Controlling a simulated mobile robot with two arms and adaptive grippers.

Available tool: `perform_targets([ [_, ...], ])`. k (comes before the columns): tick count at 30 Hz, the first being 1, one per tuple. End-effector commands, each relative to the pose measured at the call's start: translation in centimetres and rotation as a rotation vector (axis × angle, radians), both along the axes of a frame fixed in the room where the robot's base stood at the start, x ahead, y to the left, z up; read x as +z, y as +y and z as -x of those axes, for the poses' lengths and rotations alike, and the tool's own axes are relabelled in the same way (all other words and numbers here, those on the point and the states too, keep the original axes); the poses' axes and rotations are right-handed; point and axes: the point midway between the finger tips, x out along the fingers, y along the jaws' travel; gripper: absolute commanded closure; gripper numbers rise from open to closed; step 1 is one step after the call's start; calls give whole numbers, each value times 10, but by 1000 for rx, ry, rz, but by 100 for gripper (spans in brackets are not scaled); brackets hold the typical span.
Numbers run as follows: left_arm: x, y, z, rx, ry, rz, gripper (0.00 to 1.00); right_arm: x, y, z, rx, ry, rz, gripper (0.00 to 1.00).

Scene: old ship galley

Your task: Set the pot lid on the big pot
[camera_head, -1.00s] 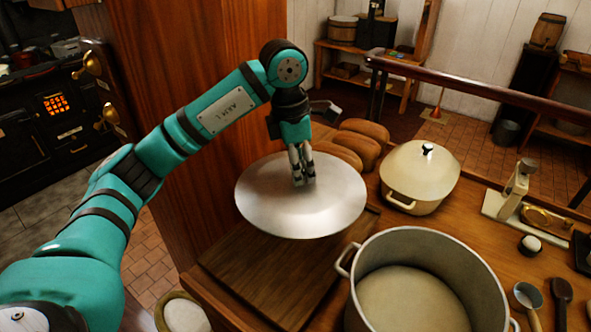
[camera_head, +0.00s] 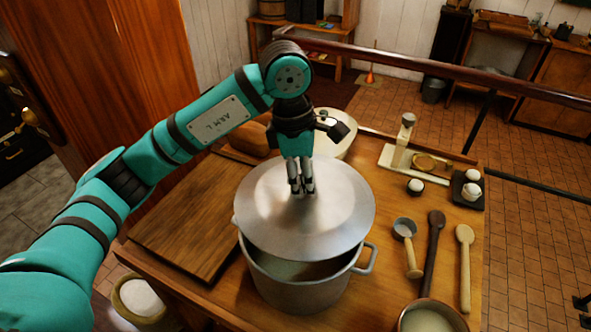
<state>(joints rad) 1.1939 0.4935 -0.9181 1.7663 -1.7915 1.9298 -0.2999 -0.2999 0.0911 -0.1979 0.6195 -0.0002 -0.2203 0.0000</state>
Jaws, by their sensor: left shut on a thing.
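The pot lid (camera_head: 335,222) is a round, silvery metal disc. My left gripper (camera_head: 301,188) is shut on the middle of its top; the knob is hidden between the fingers. The big pot (camera_head: 300,288) is a grey metal pot on the wooden table, with a handle at its right. The lid is over the pot and covers most of its opening from this view. A dark gap into the pot shows below the lid's near edge, so the lid looks raised or tilted there. I cannot tell if its far edge touches the rim. My right gripper is not in view.
A wooden cutting board (camera_head: 190,225) lies left of the pot. A cream pot (camera_head: 335,135) stands behind, partly hidden by my gripper. A ladle (camera_head: 406,240), a dark spoon (camera_head: 433,255), a pale spoon (camera_head: 465,265) and a bowl (camera_head: 428,318) are on the right. A scale (camera_head: 405,155) stands behind them.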

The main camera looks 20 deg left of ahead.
Motion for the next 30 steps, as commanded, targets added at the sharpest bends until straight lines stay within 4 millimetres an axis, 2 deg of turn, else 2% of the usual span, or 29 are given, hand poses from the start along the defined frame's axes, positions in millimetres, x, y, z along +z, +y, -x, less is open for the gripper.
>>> perform_targets([
  [11, -22, 0, 0, -1, -1, 1, 100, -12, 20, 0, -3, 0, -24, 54],
  [20, -52, 0, 0, -1, 0, 1, 100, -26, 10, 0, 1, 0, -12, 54],
  [24, -68, 1, 0, -1, -2, 0, 100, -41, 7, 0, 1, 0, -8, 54],
  [30, -75, 0, 0, 0, -2, 1, 100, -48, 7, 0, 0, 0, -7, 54],
])
